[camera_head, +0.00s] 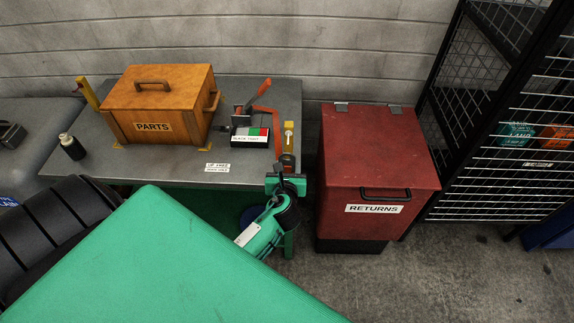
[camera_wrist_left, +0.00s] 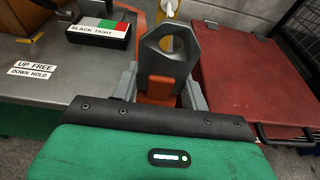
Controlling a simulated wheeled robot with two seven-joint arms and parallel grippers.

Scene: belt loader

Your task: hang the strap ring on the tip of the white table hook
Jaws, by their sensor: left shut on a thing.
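My left gripper (camera_head: 286,180) is at the front right corner of the grey table. In the left wrist view it (camera_wrist_left: 160,91) is shut on the orange lower part of the strap ring (camera_wrist_left: 146,50). The ring is a dark grey loop standing up beyond the fingers. In the head view the strap ring (camera_head: 288,160) is small and partly hidden by the gripper. The white table hook (camera_head: 289,133) is just beyond it, against a yellow plate. In the wrist view the ring overlaps the yellow part behind it; I cannot tell whether ring and hook touch. My right gripper is not in view.
A red RETURNS bin (camera_head: 375,165) stands close right, beside a black wire rack (camera_head: 480,100).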

